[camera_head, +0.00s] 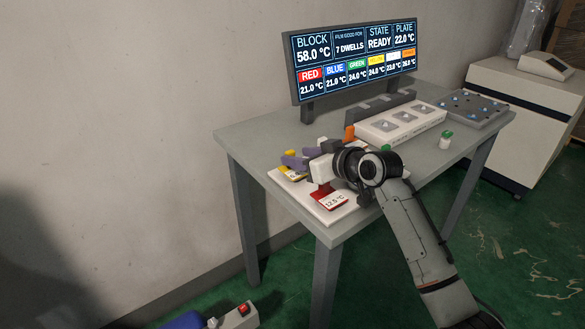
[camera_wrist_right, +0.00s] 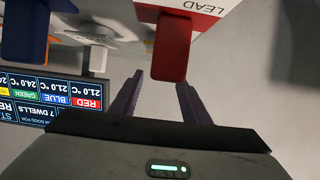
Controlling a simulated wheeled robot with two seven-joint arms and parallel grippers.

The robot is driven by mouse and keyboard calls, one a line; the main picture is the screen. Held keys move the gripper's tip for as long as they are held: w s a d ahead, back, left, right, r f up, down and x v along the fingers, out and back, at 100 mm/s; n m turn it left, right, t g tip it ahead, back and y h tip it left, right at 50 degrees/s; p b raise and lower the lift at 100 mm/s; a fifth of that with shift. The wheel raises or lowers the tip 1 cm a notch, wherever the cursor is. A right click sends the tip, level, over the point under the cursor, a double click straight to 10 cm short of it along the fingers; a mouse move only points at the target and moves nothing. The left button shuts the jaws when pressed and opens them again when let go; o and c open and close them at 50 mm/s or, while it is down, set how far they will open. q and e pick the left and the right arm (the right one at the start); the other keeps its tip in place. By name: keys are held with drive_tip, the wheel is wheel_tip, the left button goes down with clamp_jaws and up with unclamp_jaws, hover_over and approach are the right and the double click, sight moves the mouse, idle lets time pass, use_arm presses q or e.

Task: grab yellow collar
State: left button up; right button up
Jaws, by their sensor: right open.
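My right gripper (camera_head: 291,159) reaches over the front left of the table, its purple fingers apart. A yellow piece (camera_head: 289,153) and a yellow-edged tag (camera_head: 297,177) show beside the fingers; which one is the collar I cannot tell. In the right wrist view the gripper (camera_wrist_right: 160,80) is open, with a red tab (camera_wrist_right: 172,45) of a red-and-white "LEAD" piece showing beyond and between the fingertips. No clear yellow collar shows there. A red piece with a "12.5 °C" label (camera_head: 333,201) sits on the white board (camera_head: 311,207) below my wrist. My left gripper is out of view.
A display (camera_head: 355,58) stands at the table's back. A white block with several wells (camera_head: 400,122), a green-capped vial (camera_head: 446,140) and a grey tray (camera_head: 470,108) are to the right. A blue piece (camera_wrist_right: 25,35) shows in the wrist view. The table's left back is clear.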

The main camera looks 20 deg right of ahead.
drive_tip(key=shift+x, duration=0.85)
clamp_jaws()
drive_tip(key=shift+r, duration=0.1)
